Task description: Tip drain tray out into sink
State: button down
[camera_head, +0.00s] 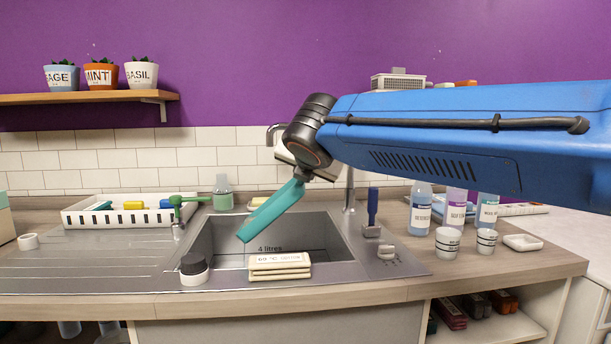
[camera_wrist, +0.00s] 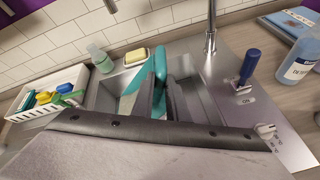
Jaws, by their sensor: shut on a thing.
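A teal tray-like piece (camera_head: 270,212), which I take to be the drain tray, hangs steeply tilted over the sink (camera_head: 345,232), its lower end down to the left. My gripper (camera_head: 300,178) is shut on its upper end. In the wrist view the teal tray (camera_wrist: 160,62) shows between the dark fingers of my gripper (camera_wrist: 165,95), above the sink (camera_wrist: 104,97). The tray is seen nearly edge-on, so I cannot tell whether it holds anything. Most of the sink floor is hidden.
A white rack (camera_head: 130,219) is left, a green soap bottle (camera_head: 222,193) behind. The tap (camera_head: 349,190), a blue-handled lever (camera_head: 372,210) and bottles (camera_head: 421,209) stand right.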

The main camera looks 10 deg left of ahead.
dwell(0.4)
jog(key=shift+s+a+r, duration=0.1)
jog(key=shift+a+r, duration=0.3)
jog(key=shift+n, duration=0.3)
jog(key=shift+s+a+r+h, duration=0.1)
jog(key=shift+a+r+h, duration=0.25)
jog(key=shift+a, duration=0.15)
jog(key=shift+a, duration=0.1)
dwell(0.5)
jog(key=shift+s+a+r+n, duration=0.1)
jog(key=shift+a+r+n, duration=0.2)
jog(key=shift+a, duration=0.1)
dwell(0.4)
jog(key=shift+s+a+r+h, duration=0.15)
jog(key=shift+a+r+h, duration=0.15)
jog(key=shift+a, duration=0.2)
